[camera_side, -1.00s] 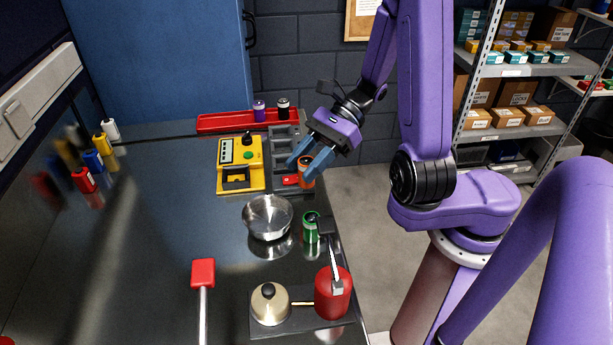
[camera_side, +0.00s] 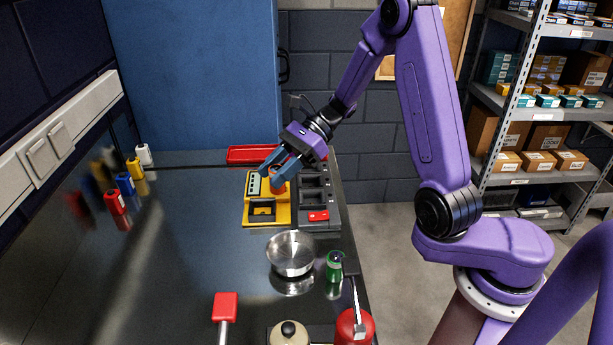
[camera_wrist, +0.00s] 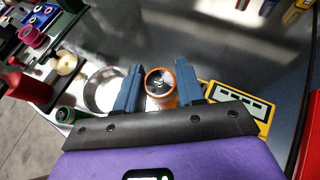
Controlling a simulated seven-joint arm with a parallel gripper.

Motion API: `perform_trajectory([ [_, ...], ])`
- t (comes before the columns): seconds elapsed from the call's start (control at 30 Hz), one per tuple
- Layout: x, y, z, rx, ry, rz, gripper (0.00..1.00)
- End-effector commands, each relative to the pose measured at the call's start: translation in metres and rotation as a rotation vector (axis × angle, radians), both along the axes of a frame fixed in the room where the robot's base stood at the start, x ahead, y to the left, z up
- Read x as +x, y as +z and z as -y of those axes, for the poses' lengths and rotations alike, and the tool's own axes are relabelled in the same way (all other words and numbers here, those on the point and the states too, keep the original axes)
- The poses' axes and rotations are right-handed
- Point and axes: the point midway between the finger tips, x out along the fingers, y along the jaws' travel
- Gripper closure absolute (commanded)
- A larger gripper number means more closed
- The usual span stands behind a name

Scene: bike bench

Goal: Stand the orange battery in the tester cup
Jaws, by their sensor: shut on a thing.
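The orange battery (camera_side: 277,181) is between the two blue fingers of my gripper (camera_side: 275,172), over the back part of the yellow tester (camera_side: 282,212). In the wrist view, my gripper (camera_wrist: 160,80) is shut on the battery (camera_wrist: 162,98), whose dark end with an orange rim faces the camera. The yellow tester (camera_wrist: 262,122) shows to the right of the fingers there, with its display visible. The tester cup is not clearly seen; my fingers and the battery cover the tester's back part. I cannot tell whether the battery touches the tester.
A grey holder with a red part (camera_side: 318,216) stands right of the tester. A red tray (camera_side: 252,155) lies behind. A steel bowl (camera_side: 291,254), a green can (camera_side: 334,266) and a red-headed tool (camera_side: 225,306) are nearer. Small bottles line the left. The bench middle is clear.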

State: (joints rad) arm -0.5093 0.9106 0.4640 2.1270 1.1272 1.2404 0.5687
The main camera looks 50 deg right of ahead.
Motion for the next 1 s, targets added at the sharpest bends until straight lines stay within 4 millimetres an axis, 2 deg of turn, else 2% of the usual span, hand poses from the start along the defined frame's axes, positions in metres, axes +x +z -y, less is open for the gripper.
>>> perform_trajectory([
  [0.1,0.02,-0.003,-0.01,0.005,0.003,0.0,0.96],
  [0.3,0.035,-0.005,-0.018,0.011,0.001,-0.002,0.96],
  [0.47,0.036,-0.011,-0.019,0.013,-0.001,-0.004,0.96],
  [1.0,0.036,-0.057,-0.019,0.012,-0.001,-0.003,0.96],
])
